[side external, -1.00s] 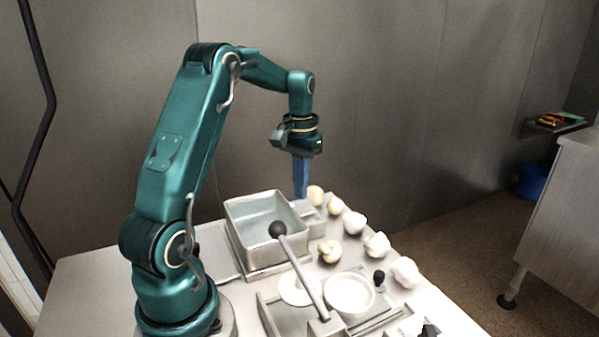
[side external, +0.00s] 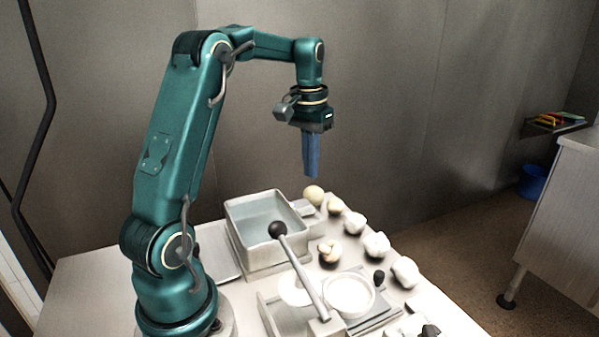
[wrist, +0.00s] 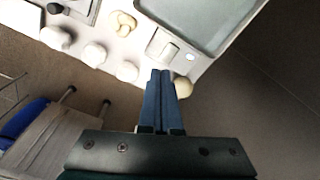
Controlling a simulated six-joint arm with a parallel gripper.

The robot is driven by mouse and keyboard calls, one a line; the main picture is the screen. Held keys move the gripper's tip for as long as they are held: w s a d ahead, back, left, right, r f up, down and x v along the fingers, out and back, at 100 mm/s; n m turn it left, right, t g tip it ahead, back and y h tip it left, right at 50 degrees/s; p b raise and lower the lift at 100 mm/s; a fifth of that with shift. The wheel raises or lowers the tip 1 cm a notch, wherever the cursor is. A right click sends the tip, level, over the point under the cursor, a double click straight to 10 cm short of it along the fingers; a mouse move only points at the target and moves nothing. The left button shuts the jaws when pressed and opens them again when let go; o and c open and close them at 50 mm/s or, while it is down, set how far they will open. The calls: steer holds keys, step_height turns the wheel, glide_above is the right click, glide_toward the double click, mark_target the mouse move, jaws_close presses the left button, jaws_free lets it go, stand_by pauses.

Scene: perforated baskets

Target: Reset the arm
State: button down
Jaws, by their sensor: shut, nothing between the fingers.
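My gripper (side external: 311,176) has blue fingers, pressed together with nothing between them. It points down in the air above the far end of the table, above a pale round piece (side external: 313,195) and clear of everything in the side view. In the wrist view the closed fingers (wrist: 162,72) reach toward the table edge, beside the pale round piece (wrist: 183,87). My arm is raised and bent forward over the table.
A grey square basin (side external: 240,215) stands near my arm's base. A black-knobbed lever (side external: 279,229) rises in front, beside a white round dish (side external: 350,295). Several pale lumps, including one (side external: 376,245), line the right table edge. Air above is free.

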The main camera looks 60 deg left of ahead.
steer(key=s+d+r+m+t, duration=0.1)
steer(key=s+d+r+m, duration=0.15)
steer(key=d, duration=0.45)
steer(key=s+d+r+m+t, duration=0.1)
steer(key=s+d+r+t, duration=0.1)
steer(key=d+r, duration=0.3)
steer(key=shift+m+t, duration=0.9)
steer(key=shift+m, duration=0.05)
steer(key=s+d+f, duration=0.2)
steer(key=s, duration=0.1)
steer(key=s+d+f, duration=0.2)
steer(key=d, duration=0.1)
steer(key=s+d+f, duration=0.2)
steer(key=s+f, duration=0.1)
steer(key=shift+s+d, duration=0.3)
steer(key=shift+s, duration=0.05)
steer(key=shift+w+r, duration=0.1)
steer(key=shift+w, duration=0.05)
